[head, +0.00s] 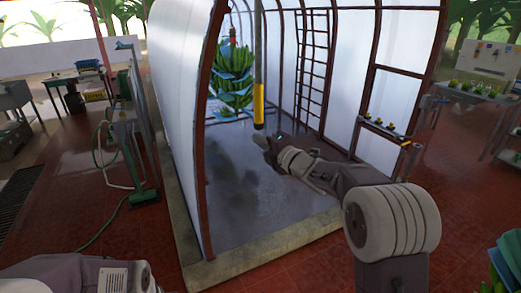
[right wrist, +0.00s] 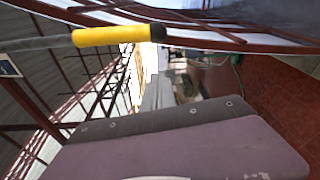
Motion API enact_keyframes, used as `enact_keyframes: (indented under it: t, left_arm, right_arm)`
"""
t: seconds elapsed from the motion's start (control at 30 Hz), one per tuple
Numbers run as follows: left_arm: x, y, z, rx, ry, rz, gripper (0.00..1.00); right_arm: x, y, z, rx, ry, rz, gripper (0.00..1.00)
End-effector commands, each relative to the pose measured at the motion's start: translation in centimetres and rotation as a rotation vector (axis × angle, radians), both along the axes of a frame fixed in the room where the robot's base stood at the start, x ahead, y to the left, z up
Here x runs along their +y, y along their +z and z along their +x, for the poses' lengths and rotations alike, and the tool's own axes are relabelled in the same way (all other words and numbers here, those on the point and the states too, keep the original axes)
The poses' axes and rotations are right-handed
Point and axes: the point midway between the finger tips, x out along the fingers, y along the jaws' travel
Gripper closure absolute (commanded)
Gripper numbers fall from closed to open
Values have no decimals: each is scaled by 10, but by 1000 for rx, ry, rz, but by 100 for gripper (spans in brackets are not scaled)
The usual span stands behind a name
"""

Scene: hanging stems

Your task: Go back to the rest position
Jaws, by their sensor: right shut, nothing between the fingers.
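My right arm reaches from the right into the arched tunnel in the head view. Its gripper (head: 268,142) is shut and empty, just below the lower end of a hanging pole with a yellow grip (head: 258,103). The yellow grip also shows in the right wrist view (right wrist: 112,36), across the upper left. I cannot tell whether the gripper touches the pole's end. Part of my left arm shows at the lower left of the head view, but its gripper is out of view.
A bunch of green bananas (head: 234,75) with blue sheets hangs inside the tunnel. The tunnel's white wall (head: 178,95) and red frame stand close to the arm. A green stand with a hose (head: 128,125) is at left.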

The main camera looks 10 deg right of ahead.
Motion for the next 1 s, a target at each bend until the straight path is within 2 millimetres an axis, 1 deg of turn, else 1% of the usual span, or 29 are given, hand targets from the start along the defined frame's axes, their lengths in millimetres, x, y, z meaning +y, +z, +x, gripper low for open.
enact_keyframes:
  t: [0.03, 0.13, 0.43, 0.5, 0.57, 0.6, 0.63, 0.67, 0.7, 0.77, 0.8, 0.83, 0.87, 0.9, 0.97, 1.0]
  left_arm:
    - [0, -4, 0, 0, 0, 0, 64]
    - [0, -4, 0, 0, 0, 0, 64]
    - [0, -4, 0, 0, 0, 0, 64]
    - [0, -5, 0, 0, 0, 0, 64]
    - [0, -7, 0, 0, 0, 0, 64]
    - [0, -10, 0, 0, 0, 0, 64]
    - [0, -11, 0, 0, 0, 0, 64]
    - [0, -12, 0, 0, 0, 0, 64]
    - [0, -12, 0, 0, 0, 0, 64]
    - [0, -13, 0, 0, 0, 0, 64]
    - [0, -13, 0, 0, 0, 0, 64]
    - [0, -14, 0, 0, 0, 0, 64]
    - [0, -14, 0, 0, 0, 0, 64]
    - [0, -14, 0, 0, 0, 0, 64]
    - [0, -15, 0, 0, 0, 0, 64]
    - [0, -15, 0, 0, 0, 0, 64]
  right_arm:
    - [-2, -1, -5, -1, -1, -1, 100]
    - [-4, 0, -10, 0, 0, -1, 100]
    - [-4, 1, -11, 0, 2, 0, 100]
    - [-1, 4, -12, -7, 8, -2, 100]
    - [7, 15, -19, -29, 22, -2, 100]
    - [13, 13, -31, -13, 20, 18, 100]
    - [10, 3, -38, 27, -11, 46, 100]
    - [2, -13, -45, 99, -64, 95, 100]
    - [-10, -38, -54, 208, -146, 168, 100]
    - [-28, -76, -72, 371, -273, 289, 100]
    - [-40, -103, -88, 482, -363, 369, 100]
    - [-47, -124, -101, 564, -432, 429, 100]
    - [-54, -144, -117, 647, -506, 493, 100]
    - [-63, -171, -140, 756, -609, 575, 100]
    - [-73, -210, -180, 914, -774, 696, 100]
    - [-78, -232, -208, 1011, -888, 773, 100]
